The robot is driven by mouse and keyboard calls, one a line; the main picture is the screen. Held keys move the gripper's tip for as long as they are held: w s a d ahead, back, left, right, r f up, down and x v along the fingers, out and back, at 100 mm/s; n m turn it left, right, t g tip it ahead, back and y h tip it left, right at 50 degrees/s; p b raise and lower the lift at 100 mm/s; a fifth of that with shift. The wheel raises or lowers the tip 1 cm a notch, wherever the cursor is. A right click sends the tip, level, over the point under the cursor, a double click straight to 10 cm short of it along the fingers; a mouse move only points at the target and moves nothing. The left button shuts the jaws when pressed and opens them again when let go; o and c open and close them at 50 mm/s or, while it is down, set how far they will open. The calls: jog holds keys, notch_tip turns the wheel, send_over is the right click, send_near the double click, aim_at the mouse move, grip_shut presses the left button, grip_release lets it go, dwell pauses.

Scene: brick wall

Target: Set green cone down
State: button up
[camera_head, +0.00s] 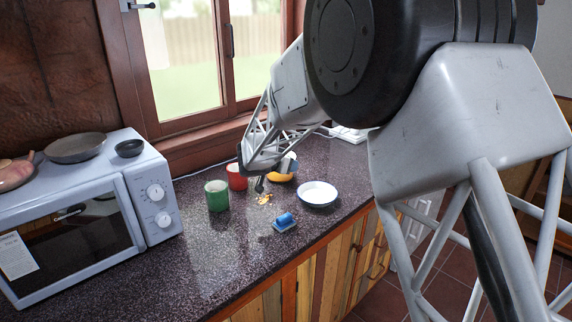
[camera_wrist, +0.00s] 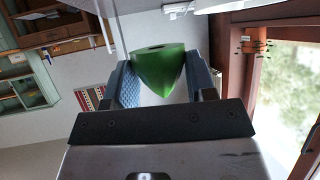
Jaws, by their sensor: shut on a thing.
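The green cone (camera_wrist: 165,66) is between the two blue-padded fingers of my gripper (camera_wrist: 164,78) in the wrist view. The gripper is shut on it, and its narrowing end points back toward the palm. A small dark hole shows in its flat face. In the head view my gripper (camera_head: 275,172) is low over the dark speckled counter (camera_head: 190,262), close to the mugs and the orange bowl. The cone cannot be made out there, and I cannot tell its height above the counter.
A green mug (camera_head: 217,196) and a red mug (camera_head: 236,178) stand left of my gripper. An orange bowl (camera_head: 284,177) is behind it, a white dish (camera_head: 318,193) to the right. A blue object (camera_head: 285,222) lies in front. A microwave (camera_head: 80,220) fills the left; counter between is clear.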

jog(key=w+d+r+n+t+y, duration=0.1)
jog(key=d+n+y, duration=0.5)
jog(key=d, duration=1.5)
jog(key=shift+w+d+r+n+t+y, duration=0.25)
jog(key=shift+r+n+t+y, duration=0.2)
jog(key=shift+r, duration=0.5)
jog(key=a+f+m+h, duration=0.1)
jog(key=a+m+h, duration=0.1)
jog(key=a, duration=0.4)
jog(key=a+f+m+g+h, duration=0.1)
jog(key=a+m+h, duration=0.1)
jog(key=a, duration=0.5)
jog(key=s+a+m+h, duration=0.1)
jog(key=a+m+h, duration=0.1)
jog(key=a, duration=0.5)
jog(key=shift+f+g+h, duration=0.25)
jog(key=shift+f+g, duration=0.1)
jog(key=shift+f, duration=0.05)
jog(key=shift+s+a+m, duration=0.25)
jog(key=shift+a+m, duration=0.2)
jog(key=shift+a, duration=0.3)
